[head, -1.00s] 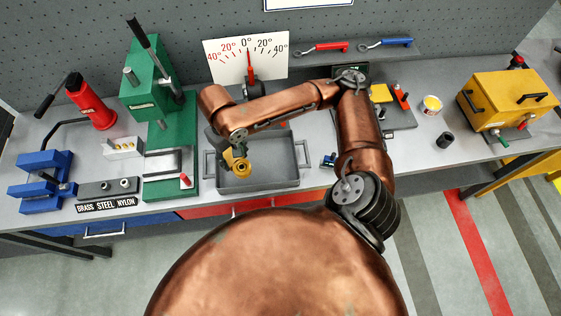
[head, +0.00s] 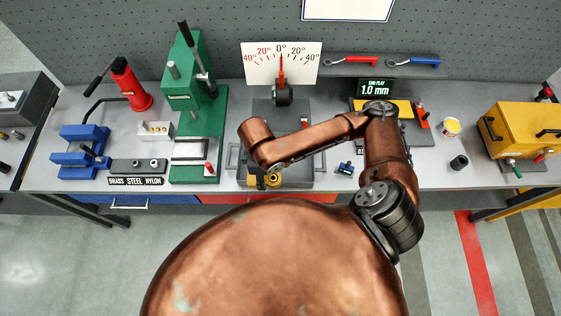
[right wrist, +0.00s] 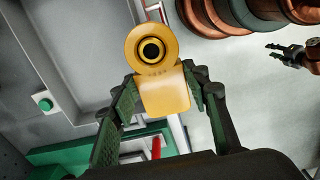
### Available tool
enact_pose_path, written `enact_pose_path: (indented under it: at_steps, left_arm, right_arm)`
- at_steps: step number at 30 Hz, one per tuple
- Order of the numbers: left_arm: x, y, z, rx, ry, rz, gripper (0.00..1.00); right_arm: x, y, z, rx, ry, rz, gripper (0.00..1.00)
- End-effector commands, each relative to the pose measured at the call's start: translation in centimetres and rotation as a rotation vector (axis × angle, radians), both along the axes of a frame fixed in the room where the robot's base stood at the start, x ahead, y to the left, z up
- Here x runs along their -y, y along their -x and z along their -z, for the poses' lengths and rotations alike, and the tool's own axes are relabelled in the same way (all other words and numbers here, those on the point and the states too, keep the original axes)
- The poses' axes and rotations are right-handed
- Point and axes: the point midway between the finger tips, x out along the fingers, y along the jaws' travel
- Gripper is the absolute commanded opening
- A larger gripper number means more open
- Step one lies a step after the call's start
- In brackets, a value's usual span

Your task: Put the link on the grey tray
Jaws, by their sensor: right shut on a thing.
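The link (right wrist: 165,92), a yellow piece with a round ring at one end, is clamped between the fingers of my right gripper (right wrist: 163,82). In the head view the link (head: 273,181) shows at the front part of the grey tray (head: 298,177), with the gripper mostly hidden behind my copper forearm. In the right wrist view the tray (right wrist: 75,45) lies below and left of the link. The link seems held above the tray's front edge; the exact height is unclear. My left gripper (right wrist: 279,51) shows small at the right of the wrist view, fingers apart and empty.
A green press (head: 190,105) stands left of the tray. A dial gauge with a white scale (head: 281,64) rises behind it. A small blue part (head: 344,168) lies right of the tray. A yellow box (head: 520,130) stands at the far right.

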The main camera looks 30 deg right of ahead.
Motion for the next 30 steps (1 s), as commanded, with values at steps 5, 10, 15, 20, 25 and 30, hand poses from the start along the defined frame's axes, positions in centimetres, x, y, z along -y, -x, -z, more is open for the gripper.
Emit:
enact_pose_path:
  at_steps: [5, 10, 15, 20, 25, 30]
  left_arm:
    - [-0.2, -0.3, -0.1, 0.002, -0.002, 0.001, 0.33]
    - [-0.2, -0.3, -0.3, 0.003, -0.002, 0.001, 0.33]
    - [-0.2, -0.3, -0.2, 0.003, -0.002, 0.001, 0.33]
    - [-0.2, -0.3, -0.2, 0.004, -0.002, 0.001, 0.33]
    - [-0.2, -0.4, -0.2, 0.004, -0.002, 0.001, 0.33]
    - [-0.1, -0.4, -0.3, 0.004, -0.002, 0.001, 0.33]
  right_arm:
    - [3.7, -1.6, 1.7, 0.000, 0.005, 0.010, 0.00]
    - [7.0, -3.0, 3.2, -0.001, 0.004, 0.009, 0.00]
    - [8.9, -3.9, 6.1, -0.001, 0.002, 0.007, 0.00]
    - [10.1, -4.5, 7.6, 0.001, 0.002, 0.005, 0.00]
    - [10.5, -4.7, 8.2, 0.001, 0.000, 0.005, 0.00]
    - [11.1, -4.9, 9.8, -0.001, 0.001, 0.005, 0.00]
